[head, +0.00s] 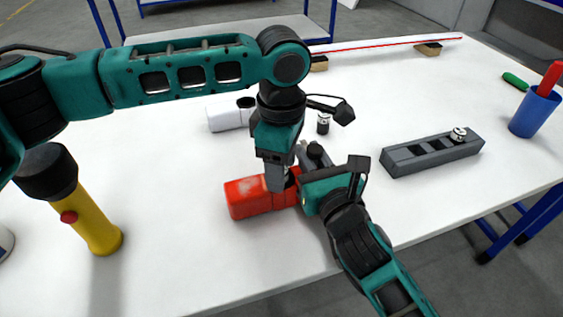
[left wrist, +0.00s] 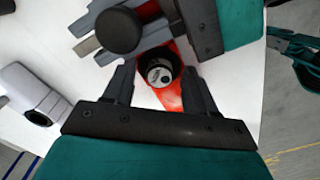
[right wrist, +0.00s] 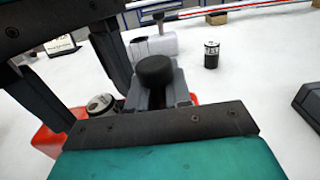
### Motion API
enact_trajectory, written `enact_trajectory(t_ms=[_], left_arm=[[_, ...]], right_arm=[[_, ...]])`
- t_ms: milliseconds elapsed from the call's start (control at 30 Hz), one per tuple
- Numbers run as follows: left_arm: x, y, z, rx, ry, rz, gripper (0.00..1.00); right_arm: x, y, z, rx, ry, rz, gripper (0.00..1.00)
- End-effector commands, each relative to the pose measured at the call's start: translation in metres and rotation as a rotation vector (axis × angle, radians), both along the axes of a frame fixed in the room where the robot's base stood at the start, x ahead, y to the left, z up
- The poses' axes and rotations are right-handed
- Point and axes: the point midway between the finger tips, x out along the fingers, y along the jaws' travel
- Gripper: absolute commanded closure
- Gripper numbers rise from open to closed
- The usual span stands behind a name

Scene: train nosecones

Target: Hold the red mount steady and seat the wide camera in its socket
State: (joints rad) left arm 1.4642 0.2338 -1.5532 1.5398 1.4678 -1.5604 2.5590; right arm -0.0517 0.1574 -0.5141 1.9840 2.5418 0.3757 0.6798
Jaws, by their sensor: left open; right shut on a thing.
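The red mount (head: 250,197) lies on the white table, with its right end under both grippers. A dark cylinder with a pale lens top, seemingly the wide camera (left wrist: 159,73), stands at the red mount's socket; it also shows in the right wrist view (right wrist: 101,104). I cannot tell how deep it sits. My left gripper (head: 277,186) points down over the mount, open, its fingers apart on either side of this camera. My right gripper (right wrist: 162,88) is shut at the mount's right end, around a black round-topped part (right wrist: 154,70) that seems to belong to the mount.
A grey slotted tray (head: 430,154) holding another camera and a blue cup (head: 534,113) stand right. A yellow flashlight (head: 92,220) stands left. The front table is clear.

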Motion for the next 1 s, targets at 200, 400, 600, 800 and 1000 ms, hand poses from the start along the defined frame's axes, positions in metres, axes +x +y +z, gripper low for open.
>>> enact_trajectory(t_ms=[200, 400, 600, 800, 1000], left_arm=[[0.0, 0.0, 0.003, 0.0, -0.002, 0.0, 0.44], [0.0, -0.001, 0.031, -0.003, -0.003, 0.0, 0.44], [0.0, 0.0, 0.076, -0.003, -0.002, 0.0, 0.44], [0.0, -0.001, 0.109, 0.0, -0.001, 0.0, 0.44], [0.0, 0.0, 0.122, 0.0, 0.0, 0.0, 0.44]], right_arm=[[0.0, 0.0, 0.001, 0.002, -0.003, 0.001, 1.0], [0.0, 0.0, 0.002, 0.002, -0.003, 0.001, 1.0], [0.0, 0.0, 0.002, 0.002, -0.003, 0.001, 1.0], [0.0, 0.0, 0.001, 0.002, -0.003, 0.001, 1.0], [0.0, 0.0, 0.001, 0.002, -0.003, 0.001, 1.0]])
